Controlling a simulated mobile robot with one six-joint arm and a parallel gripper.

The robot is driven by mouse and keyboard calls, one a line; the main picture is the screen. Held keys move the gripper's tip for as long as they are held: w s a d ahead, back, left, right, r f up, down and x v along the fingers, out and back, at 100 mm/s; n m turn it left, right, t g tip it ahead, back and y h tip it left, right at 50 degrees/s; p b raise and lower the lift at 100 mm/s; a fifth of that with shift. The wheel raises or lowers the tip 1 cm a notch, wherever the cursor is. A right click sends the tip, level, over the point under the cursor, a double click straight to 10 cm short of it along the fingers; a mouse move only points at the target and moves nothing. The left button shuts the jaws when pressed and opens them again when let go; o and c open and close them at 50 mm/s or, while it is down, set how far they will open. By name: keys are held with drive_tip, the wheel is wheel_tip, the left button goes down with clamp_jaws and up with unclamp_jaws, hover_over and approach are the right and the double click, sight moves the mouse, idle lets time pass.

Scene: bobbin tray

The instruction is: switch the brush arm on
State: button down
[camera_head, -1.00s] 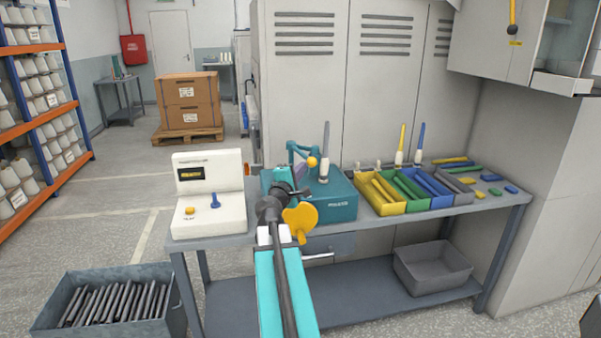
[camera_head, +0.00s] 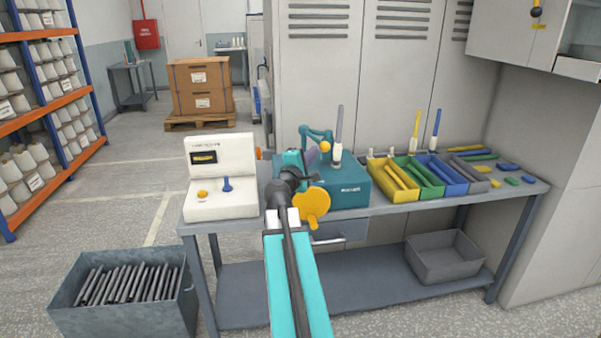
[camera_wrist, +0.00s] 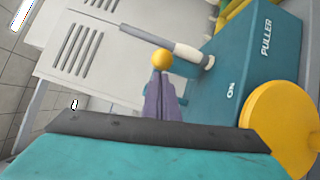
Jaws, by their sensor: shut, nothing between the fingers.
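The teal puller machine (camera_head: 352,199) stands on the bench. A bent teal arm (camera_head: 306,131) with a yellow ball knob (camera_head: 325,146) rises above its left part. I cannot tell for certain that this is the brush arm. In the wrist view, the puller (camera_wrist: 232,62) bears an "ON" label and the ball (camera_wrist: 161,59) shows just beyond my fingertips. My gripper (camera_head: 312,154) is shut and empty, its purple-grey fingers (camera_wrist: 162,98) together and pointing toward the ball. I cannot tell whether they touch it. A yellow disc (camera_head: 312,204) shows at the puller's front left.
A white box (camera_head: 220,180) with a blue lever and yellow button stands left on the bench. A white-handled rod (camera_head: 337,140) stands by the puller. Yellow, green, blue and grey trays (camera_head: 395,192) lie right. A metal bin (camera_head: 125,312) of dark rods stands on the floor.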

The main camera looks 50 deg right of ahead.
drive_tip(key=a+f+b, duration=0.1)
drive_tip(key=a+b, duration=0.5)
drive_tip(key=a, duration=0.1)
drive_tip(key=shift+s+f+b, duration=0.2)
drive_tip(key=shift+s+b, duration=0.15)
drive_tip(key=shift+s, duration=0.1)
drive_tip(key=a+b, duration=0.1)
drive_tip(key=b, duration=0.3)
drive_tip(key=s+b, duration=0.1)
drive_tip(key=b, duration=0.3)
drive_tip(key=shift+s+a, duration=0.15)
drive_tip(key=shift+a, duration=0.2)
drive_tip(key=shift+s+a+b, duration=0.35)
drive_tip(key=shift+a+b, duration=0.2)
drive_tip(key=shift+b, duration=0.25)
drive_tip(key=shift+s+a+b, duration=0.3)
drive_tip(key=shift+a+b, duration=0.2)
drive_tip(key=shift+b, duration=0.3)
drive_tip(key=shift+s, duration=0.1)
